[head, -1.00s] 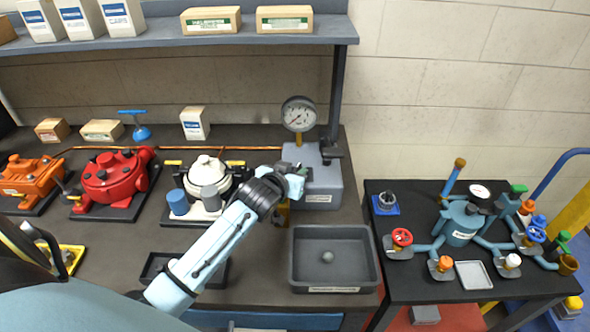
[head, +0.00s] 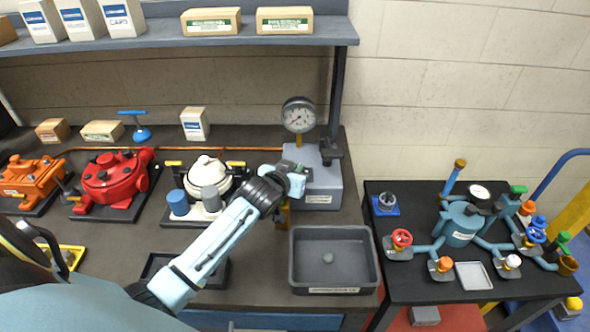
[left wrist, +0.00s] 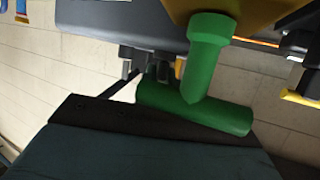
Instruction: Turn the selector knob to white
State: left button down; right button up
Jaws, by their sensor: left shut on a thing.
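My left gripper (head: 292,182) is at the front left of a grey box (head: 320,182) that carries a round gauge (head: 298,115). In the left wrist view a green T-shaped handle (left wrist: 205,85) fills the middle, its stem meeting a yellow body (left wrist: 240,12). It appears to be the selector knob. My left gripper is shut on this handle; the fingertips are mostly hidden. In the head view a yellow-brown part (head: 283,213) shows just below the gripper, and the handle is largely covered. I cannot read any white mark for the knob. My right gripper is not in view.
A grey tray (head: 297,262) stands just in front of the gripper. A white-topped motor (head: 206,170), a red motor (head: 112,178) and an orange motor (head: 30,178) stand to the left. A black side table (head: 400,285) with valves is at the right.

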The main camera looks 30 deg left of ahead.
pick_arm(q)
jog(key=shift+a+r+m+h+p, duration=0.1)
jog(key=shift+r+m+h+p, duration=0.1)
jog(key=shift+m+h+p, duration=0.45)
jog(key=shift+m+h, duration=0.55)
jog(key=shift+h, duration=0.4)
jog(key=shift+w+m+h, duration=0.1)
jog(key=shift+m+h, duration=0.5)
jog(key=shift+f+m+h+b, duration=0.1)
jog(key=shift+m+h+b, duration=0.35)
jog(key=shift+h, duration=0.25)
jog(key=c, duration=1.5)
grip_release()
jog(key=shift+a, duration=0.1)
jog(key=shift+s, duration=0.2)
